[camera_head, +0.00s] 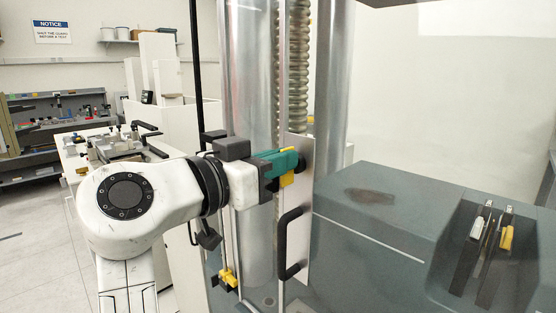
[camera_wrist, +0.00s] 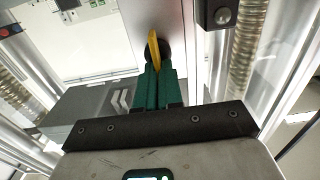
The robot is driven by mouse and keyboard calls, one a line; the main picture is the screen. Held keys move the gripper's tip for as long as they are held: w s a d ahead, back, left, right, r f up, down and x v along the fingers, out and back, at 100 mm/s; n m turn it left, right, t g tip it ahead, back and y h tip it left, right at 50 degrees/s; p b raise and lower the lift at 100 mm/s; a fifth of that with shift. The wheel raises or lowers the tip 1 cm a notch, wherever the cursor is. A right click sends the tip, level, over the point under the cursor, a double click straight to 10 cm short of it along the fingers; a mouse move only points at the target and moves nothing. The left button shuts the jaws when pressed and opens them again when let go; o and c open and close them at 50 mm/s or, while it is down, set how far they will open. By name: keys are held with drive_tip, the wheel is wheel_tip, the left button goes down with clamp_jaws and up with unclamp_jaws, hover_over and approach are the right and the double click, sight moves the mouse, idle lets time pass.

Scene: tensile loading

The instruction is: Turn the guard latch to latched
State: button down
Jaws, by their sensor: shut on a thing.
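The guard latch has a yellow lever (camera_wrist: 153,48) on a round black base (camera_wrist: 165,52), fixed to a pale metal strip of the guard. My gripper (camera_wrist: 157,76) has green fingers and is shut on the yellow lever, whose end shows between and beyond the fingertips. In the head view my gripper (camera_head: 285,163) reaches the strip from the left, and a yellow part (camera_head: 288,180) shows just below the fingers. The fingers hide part of the lever, and I cannot tell its exact angle.
A black pull handle (camera_head: 290,243) is on the guard below the latch. Clear guard panels enclose the machine's columns and screw (camera_head: 291,60). A dark grey machine bed (camera_head: 390,205) lies to the right, with small yellow and white tools (camera_head: 506,237) on it. A bench (camera_head: 85,160) stands at left.

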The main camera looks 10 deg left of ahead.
idle(0.5)
drive_tip(key=shift+w+a+f+n+p, duration=0.2)
drive_tip(key=shift+n+p, duration=1.8)
drive_tip(key=shift+n, duration=0.95)
drive_tip(key=shift+w+a+f+n+p, duration=0.15)
drive_tip(key=shift+a+n+p, duration=0.1)
drive_tip(key=shift+n+p, duration=2.25)
drive_tip(key=shift+w+a+f+n+p, duration=0.15)
drive_tip(key=shift+n+p, duration=1.3)
drive_tip(key=shift+n, duration=2)
drive_tip(key=shift+f+n, duration=0.15)
drive_tip(key=shift+n, duration=0.15)
drive_tip(key=c, duration=1.3)
unclamp_jaws()
drive_tip(key=shift+f, duration=0.1)
drive_tip(key=shift+s+a, duration=0.1)
